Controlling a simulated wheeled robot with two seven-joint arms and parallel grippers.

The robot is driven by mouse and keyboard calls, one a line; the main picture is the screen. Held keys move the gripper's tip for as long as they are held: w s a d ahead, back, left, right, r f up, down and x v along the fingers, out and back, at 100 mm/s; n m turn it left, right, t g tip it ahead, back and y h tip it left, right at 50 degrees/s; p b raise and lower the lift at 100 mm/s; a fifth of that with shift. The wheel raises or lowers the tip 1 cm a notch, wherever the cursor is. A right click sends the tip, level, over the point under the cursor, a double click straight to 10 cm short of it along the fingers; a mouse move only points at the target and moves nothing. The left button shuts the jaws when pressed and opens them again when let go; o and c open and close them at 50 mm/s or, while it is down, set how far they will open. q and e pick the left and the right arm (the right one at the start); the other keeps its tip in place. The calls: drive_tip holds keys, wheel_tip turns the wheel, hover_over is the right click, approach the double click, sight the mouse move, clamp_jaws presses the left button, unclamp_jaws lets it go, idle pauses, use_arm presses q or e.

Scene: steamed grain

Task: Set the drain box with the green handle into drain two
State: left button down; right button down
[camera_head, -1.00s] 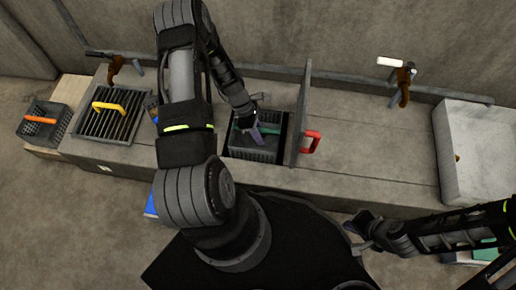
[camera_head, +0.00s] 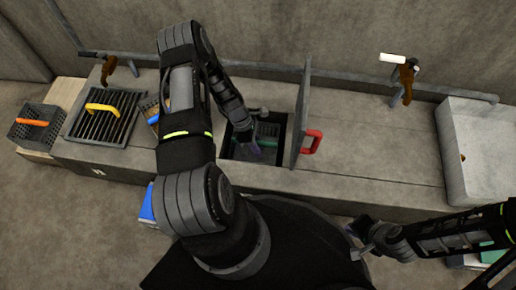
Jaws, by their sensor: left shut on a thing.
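The drain box with the green handle (camera_head: 268,129) is a dark mesh basket low inside the open square drain (camera_head: 228,158) at the middle of the counter. My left gripper (camera_head: 254,150) reaches down into the same opening and is shut on the green handle. The gripper and forearm hide much of the box and handle, so I cannot tell whether the box touches the bottom. A raised lid with a red handle (camera_head: 312,141) stands upright along the drain's right side. My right gripper (camera_head: 361,240) is open and empty in front of the counter.
A slatted drain cover with a yellow handle (camera_head: 102,108) lies on the left. A basket with an orange handle (camera_head: 33,123) is at the far left. A blue-handled basket (camera_head: 152,117) is partly behind my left arm.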

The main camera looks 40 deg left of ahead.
use_arm(q)
drive_tip(key=c, duration=1.7)
unclamp_jaws()
drive_tip(key=shift+f, duration=0.1)
drive_tip(key=shift+c, duration=0.2)
drive_tip(key=o, duration=0.4)
drive_tip(key=shift+o, duration=0.2)
drive_tip(key=shift+a+r, duration=0.15)
drive_tip(key=shift+r, duration=0.4)
drive_tip(key=p+v, duration=0.5)
drive_tip(key=v, duration=0.6)
drive_tip(key=shift+a, duration=0.1)
